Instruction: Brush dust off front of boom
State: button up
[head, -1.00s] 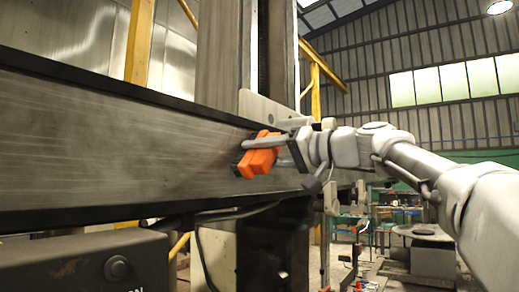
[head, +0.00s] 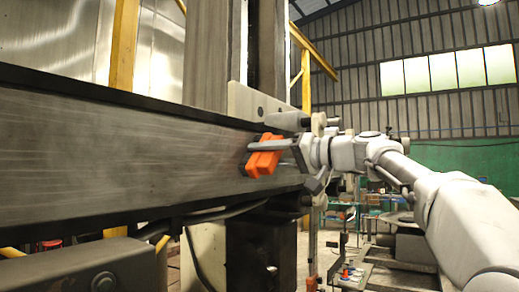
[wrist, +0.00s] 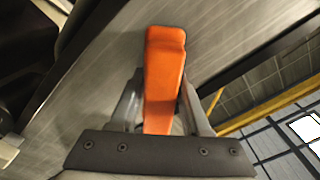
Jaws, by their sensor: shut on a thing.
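The boom (head: 110,150) is a long grey metal beam with dark top and bottom edges, running from the left of the head view toward the column. My gripper (head: 268,156) is shut on an orange-handled brush (head: 264,160) and holds it at the front face of the boom, toward its right end. The bristles are hidden there.
A grey column (head: 215,60) rises behind the boom, with a pale bracket (head: 252,105) near the brush. A dark box (head: 75,268) stands below the boom at lower left. Cables hang under the boom. Benches and a green wall (head: 470,160) lie behind at right.

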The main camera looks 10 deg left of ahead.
jog(key=shift+w+d, duration=0.15)
jog(key=shift+w, duration=0.25)
jog(key=shift+w+d+r+p, duration=0.1)
jog(key=shift+w+d+p, duration=0.15)
jog(key=shift+w+p, duration=0.3)
jog(key=shift+w+d+r+p, duration=0.1)
jog(key=shift+w+d+p, duration=0.1)
jog(key=shift+w+p, duration=0.3)
jog(key=w+p, duration=0.1)
jog(key=w+d+p, duration=0.1)
jog(key=w, duration=0.1)
jog(key=w+p, duration=0.1)
jog(key=p, duration=0.1)
jog(key=shift+w+d+f, duration=0.2)
jog(key=shift+w+d, duration=0.05)
jog(key=shift+d, duration=0.1)
jog(key=shift+d, duration=0.1)
jog(key=shift+b+v, duration=1.3)
jog(key=shift+v, duration=1.6)
jog(key=shift+d, duration=0.15)
